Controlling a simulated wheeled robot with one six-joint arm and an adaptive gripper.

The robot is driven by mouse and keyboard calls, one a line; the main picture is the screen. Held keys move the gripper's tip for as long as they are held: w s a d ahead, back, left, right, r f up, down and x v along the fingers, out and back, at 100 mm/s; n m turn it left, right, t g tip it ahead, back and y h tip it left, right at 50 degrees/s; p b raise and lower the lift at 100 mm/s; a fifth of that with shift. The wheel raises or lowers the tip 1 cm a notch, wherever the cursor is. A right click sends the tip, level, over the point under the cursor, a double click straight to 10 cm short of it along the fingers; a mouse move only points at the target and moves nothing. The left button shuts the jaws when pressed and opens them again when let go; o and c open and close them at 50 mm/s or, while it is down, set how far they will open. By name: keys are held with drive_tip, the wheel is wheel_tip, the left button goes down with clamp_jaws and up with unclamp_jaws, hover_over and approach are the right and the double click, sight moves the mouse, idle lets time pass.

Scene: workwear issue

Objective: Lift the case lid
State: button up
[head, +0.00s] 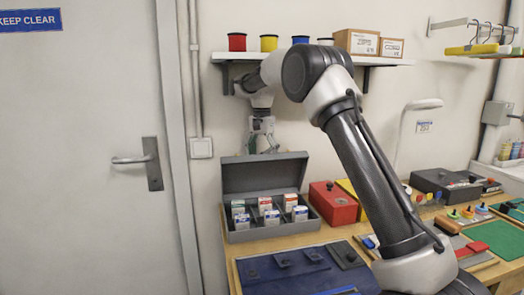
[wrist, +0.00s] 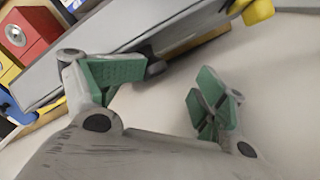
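The grey case (head: 312,225) sits on the wooden bench with its lid (head: 264,175) raised, standing roughly upright at the back. Several small boxes with coloured tops (head: 265,208) are in its base. My gripper (head: 264,147) points down at the middle of the lid's top edge. Its fingers are apart in the wrist view (wrist: 165,88), with green pads and nothing between them. A long grey panel, seemingly the lid (wrist: 150,32), runs behind the left finger. Whether a finger touches the lid cannot be told.
A red box (head: 334,203) stands right of the case. A dark blue mat-like holder (head: 295,270) lies in front. A shelf (head: 225,57) with coloured spools and cartons is above. A closed door (head: 85,180) is at left. My arm hides part of the bench.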

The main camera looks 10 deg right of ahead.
drive_tip(key=shift+a, duration=0.2)
drive_tip(key=shift+c, duration=0.6)
drive_tip(key=shift+s, duration=0.25)
drive_tip(key=shift+s, duration=0.2)
drive_tip(key=s+f, duration=0.5)
drive_tip(key=s, duration=0.3)
drive_tip(key=s+f, duration=0.5)
drive_tip(key=s, duration=0.3)
wheel_tip(320, 180, up, 8)
drive_tip(key=n, duration=0.1)
drive_tip(key=s+d+f+n, duration=0.1)
drive_tip(key=s+d+n, duration=0.1)
drive_tip(key=s+n, duration=0.3)
drive_tip(key=s+d+f+n, duration=0.1)
drive_tip(key=s+d+n, duration=0.2)
drive_tip(key=s+n, duration=0.2)
drive_tip(key=shift+s+d+f, duration=0.15)
drive_tip(key=shift+s+f, duration=0.1)
drive_tip(key=shift+s, duration=1.3)
